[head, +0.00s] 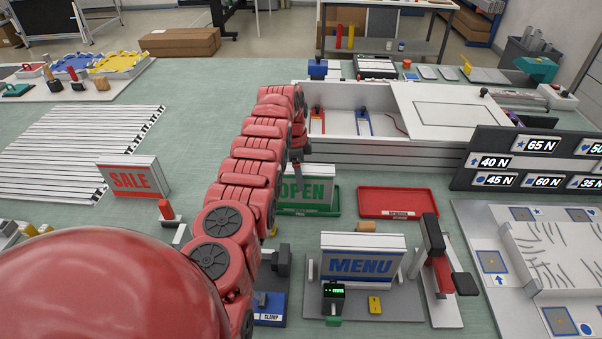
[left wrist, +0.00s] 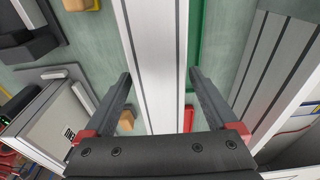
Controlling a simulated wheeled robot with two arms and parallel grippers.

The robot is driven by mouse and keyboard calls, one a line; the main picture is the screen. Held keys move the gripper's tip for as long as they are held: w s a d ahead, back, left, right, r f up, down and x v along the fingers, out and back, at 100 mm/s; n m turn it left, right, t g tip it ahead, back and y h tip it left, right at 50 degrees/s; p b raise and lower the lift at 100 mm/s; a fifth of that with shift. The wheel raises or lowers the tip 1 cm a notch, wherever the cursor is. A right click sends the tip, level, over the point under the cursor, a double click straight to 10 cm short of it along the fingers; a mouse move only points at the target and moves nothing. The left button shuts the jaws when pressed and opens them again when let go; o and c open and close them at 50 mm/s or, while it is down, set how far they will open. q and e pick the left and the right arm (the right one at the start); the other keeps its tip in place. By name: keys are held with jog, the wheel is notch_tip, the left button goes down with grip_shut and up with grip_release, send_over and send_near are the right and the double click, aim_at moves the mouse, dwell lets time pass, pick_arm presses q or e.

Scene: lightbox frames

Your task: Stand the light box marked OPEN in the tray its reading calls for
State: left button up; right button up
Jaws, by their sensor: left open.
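The light box marked OPEN (head: 316,192) is white with green letters. It stands upright in the green tray (head: 336,202), with its left part hidden behind my left arm. My left gripper (head: 297,157) is at the box's top left in the head view. In the left wrist view, the open fingers (left wrist: 160,75) straddle the box's long white top (left wrist: 154,45), with gaps on both sides. The red tray (head: 397,203) to the right is empty. A small meter with a green display (head: 334,290) stands before the MENU box; its reading is too small to read. My right gripper is not in view.
The SALE box (head: 133,178) stands left. A white open case (head: 345,110) lies behind the trays. The table between SALE and the slatted panel is clear.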

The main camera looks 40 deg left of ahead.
pick_arm(q)
jog(key=r, duration=0.2)
jog(key=r+b, duration=0.1)
jog(key=r, duration=0.3)
jog(key=shift+s+a+r, duration=0.15)
jog(key=shift+a+r, duration=0.05)
jog(key=shift+a, duration=0.15)
jog(key=r+p, duration=0.1)
jog(key=r, duration=0.1)
jog(key=r+p, duration=0.2)
jog(key=r, duration=0.1)
jog(key=shift+s+a+r, duration=0.3)
jog(key=shift+a+r, duration=0.05)
